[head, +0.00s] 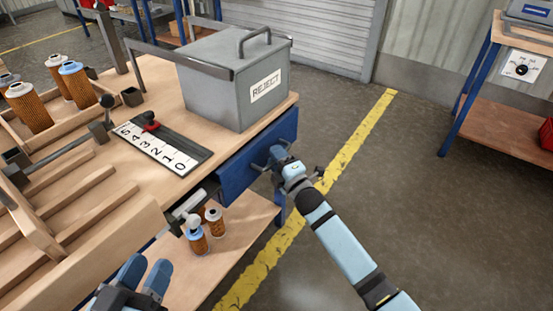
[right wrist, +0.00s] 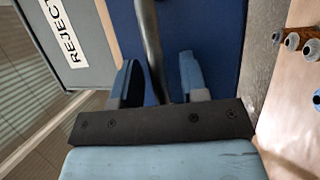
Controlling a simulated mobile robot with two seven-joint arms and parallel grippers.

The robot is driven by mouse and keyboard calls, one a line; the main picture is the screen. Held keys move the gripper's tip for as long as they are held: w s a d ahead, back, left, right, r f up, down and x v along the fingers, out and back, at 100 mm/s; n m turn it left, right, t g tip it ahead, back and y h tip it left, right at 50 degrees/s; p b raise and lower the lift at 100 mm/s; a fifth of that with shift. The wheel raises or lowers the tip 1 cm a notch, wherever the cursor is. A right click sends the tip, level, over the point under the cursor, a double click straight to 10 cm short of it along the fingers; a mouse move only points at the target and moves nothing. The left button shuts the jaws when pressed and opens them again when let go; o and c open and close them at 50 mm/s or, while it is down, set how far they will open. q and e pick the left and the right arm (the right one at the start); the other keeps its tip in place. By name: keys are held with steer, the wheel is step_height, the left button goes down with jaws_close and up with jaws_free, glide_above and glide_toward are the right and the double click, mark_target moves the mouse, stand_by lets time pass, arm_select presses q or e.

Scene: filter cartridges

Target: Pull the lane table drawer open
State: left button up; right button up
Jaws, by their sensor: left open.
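The lane table drawer has a blue front (head: 238,172) under the table's edge, and it looks flush with the table. Its dark bar handle (right wrist: 152,45) shows in the right wrist view. My right gripper (head: 274,160) is at the drawer front; in the right wrist view its two blue fingers (right wrist: 160,85) stand on either side of the handle, with a visible gap, so it looks open. My left gripper (head: 146,276) is open and empty at the bottom left, in front of the table and away from the drawer.
A grey REJECT bin (head: 232,84) stands on the lane table (head: 100,84) above the drawer. Filter cartridges (head: 197,240) stand on the lower shelf.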

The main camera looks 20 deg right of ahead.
jaws_close()
arm_select(q)
step_height(320, 180, up, 6)
steer(key=t+p, duration=0.2)
steer(key=p, duration=0.3)
steer(key=a+f+g+y+p, duration=0.3)
steer(key=f, duration=0.5)
steer(key=shift+s+a+n+p, duration=0.25)
steer(key=shift+s+n+p, duration=0.05)
arm_select(e)
steer(key=s+d, duration=1.3)
steer(key=s, duration=0.4)
jaws_free()
arm_select(q)
steer(key=shift+r, duration=0.1)
